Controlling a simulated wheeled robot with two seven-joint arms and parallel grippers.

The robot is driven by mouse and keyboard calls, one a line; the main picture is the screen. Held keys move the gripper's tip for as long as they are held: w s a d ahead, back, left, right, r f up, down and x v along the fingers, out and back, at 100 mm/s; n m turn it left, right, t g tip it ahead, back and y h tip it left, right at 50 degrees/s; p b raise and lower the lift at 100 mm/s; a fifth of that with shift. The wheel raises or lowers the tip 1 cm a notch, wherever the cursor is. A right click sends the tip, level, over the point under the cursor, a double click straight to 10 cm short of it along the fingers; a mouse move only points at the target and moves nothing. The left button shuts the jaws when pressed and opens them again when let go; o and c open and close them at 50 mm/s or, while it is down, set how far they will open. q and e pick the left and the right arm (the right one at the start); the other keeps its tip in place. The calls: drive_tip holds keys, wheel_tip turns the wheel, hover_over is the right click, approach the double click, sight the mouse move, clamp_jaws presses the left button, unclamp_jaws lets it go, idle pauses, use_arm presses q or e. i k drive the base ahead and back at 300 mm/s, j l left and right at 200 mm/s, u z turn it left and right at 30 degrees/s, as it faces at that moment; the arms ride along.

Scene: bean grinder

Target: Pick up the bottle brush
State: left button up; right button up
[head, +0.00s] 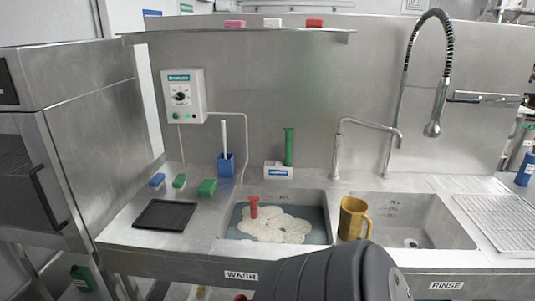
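I cannot tell for sure which upright item is the bottle brush. A white-handled tool (224,135) stands upright in a blue holder (226,165) on the counter behind the wash sink, its lower end hidden. A green upright tool (289,146) stands at a white holder (278,170) to its right. A red-handled item (254,207) stands in the foam of the wash sink, its lower end hidden. Neither gripper is in view; only a dark part of my arm shows at the bottom centre.
The wash sink (232,244) holds foamy water. A yellow jug (353,219) stands near the divider with the rinse sink (440,238). Faucets (336,155) rise behind. A black tray (165,215) and small blue and green blocks (207,187) lie on the left. A shelf (200,35) hangs above.

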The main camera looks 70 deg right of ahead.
sight(223, 132)
drive_tip(key=z, duration=1.95)
drive_tip(key=i+j+z, duration=0.2)
drive_tip(key=k+l, duration=0.05)
drive_tip(key=k, duration=0.05)
